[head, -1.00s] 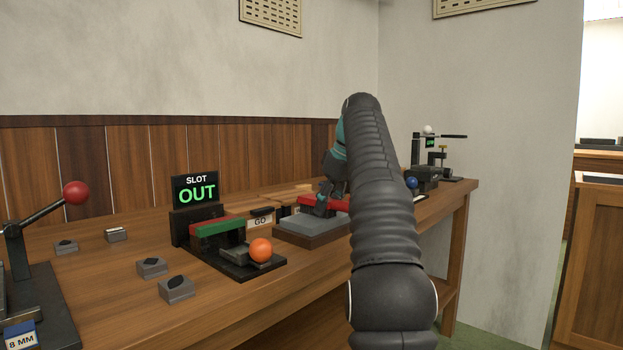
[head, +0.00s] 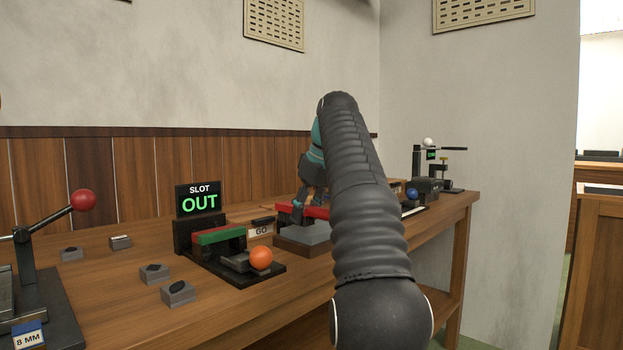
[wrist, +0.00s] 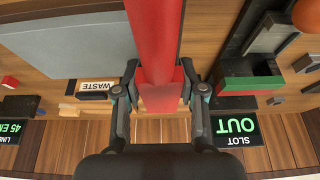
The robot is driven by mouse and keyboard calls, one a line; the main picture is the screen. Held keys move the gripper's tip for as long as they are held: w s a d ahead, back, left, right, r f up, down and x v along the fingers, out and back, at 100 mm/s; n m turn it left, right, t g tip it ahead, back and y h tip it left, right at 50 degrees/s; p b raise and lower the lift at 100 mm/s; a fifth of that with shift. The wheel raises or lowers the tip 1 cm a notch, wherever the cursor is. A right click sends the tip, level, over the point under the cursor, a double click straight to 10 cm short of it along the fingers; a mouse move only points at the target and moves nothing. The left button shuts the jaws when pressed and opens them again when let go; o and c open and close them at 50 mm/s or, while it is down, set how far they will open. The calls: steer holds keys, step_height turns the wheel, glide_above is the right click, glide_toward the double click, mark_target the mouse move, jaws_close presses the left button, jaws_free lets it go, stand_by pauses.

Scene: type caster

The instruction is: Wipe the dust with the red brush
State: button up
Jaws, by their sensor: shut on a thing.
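My gripper (head: 305,202) is shut on the red brush (head: 314,212), close above a grey block (head: 303,237) on the bench. In the wrist view my gripper (wrist: 160,92) has one finger on each side of the brush's red body (wrist: 155,40), which runs up out of the picture. The brush's bristle end cannot be made out. A broad grey flat surface (wrist: 70,50) lies to the left of the brush in the wrist view. I cannot make out any dust. My arm hides part of the bench behind the gripper.
A SLOT OUT sign (head: 198,202), a green-and-red bar (head: 219,236) and an orange ball (head: 261,257) stand left of the gripper. A red-knobbed lever (head: 83,200) is at far left. A blue ball (head: 412,194) is on the right.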

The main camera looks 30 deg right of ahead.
steer(key=shift+r+p, duration=2.6)
steer(key=shift+r, duration=0.65)
